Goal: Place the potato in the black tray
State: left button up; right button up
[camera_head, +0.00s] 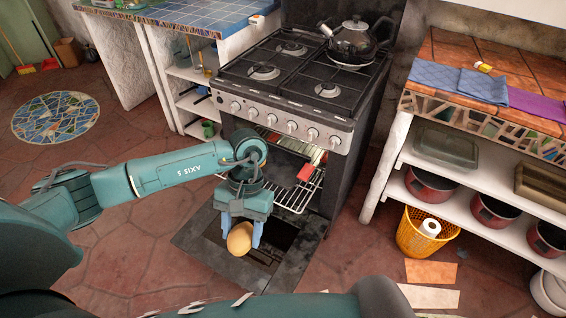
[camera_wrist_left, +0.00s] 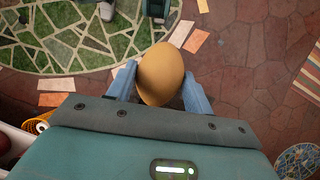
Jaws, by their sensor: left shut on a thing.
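The potato (camera_head: 239,239) is a smooth yellow-brown oval. My left gripper (camera_head: 240,234) is shut on it, its blue fingers on either side, and holds it above the open oven door (camera_head: 190,240). In the left wrist view the potato (camera_wrist_left: 160,72) sits between the two fingers (camera_wrist_left: 158,84). A dark flat piece (camera_head: 288,147) inside the oven, above the wire rack (camera_head: 296,194), may be the black tray; I cannot tell for certain. My right gripper is not in view.
The stove (camera_head: 290,75) carries a black kettle (camera_head: 352,40). A red item (camera_head: 306,173) shows at the oven's rack. On the right stand shelves with red pots (camera_head: 431,186) and a yellow basket (camera_head: 412,240).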

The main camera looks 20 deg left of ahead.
aim_at(282, 172)
jog(key=i+l, duration=0.3)
jog(key=i+l+u, duration=0.15)
jog(key=i+l, duration=0.15)
jog(key=l, duration=0.2)
jog(key=i+l, duration=0.15)
jog(key=i, duration=0.15)
jog(key=i+l, duration=0.2)
jog(key=i, duration=0.05)
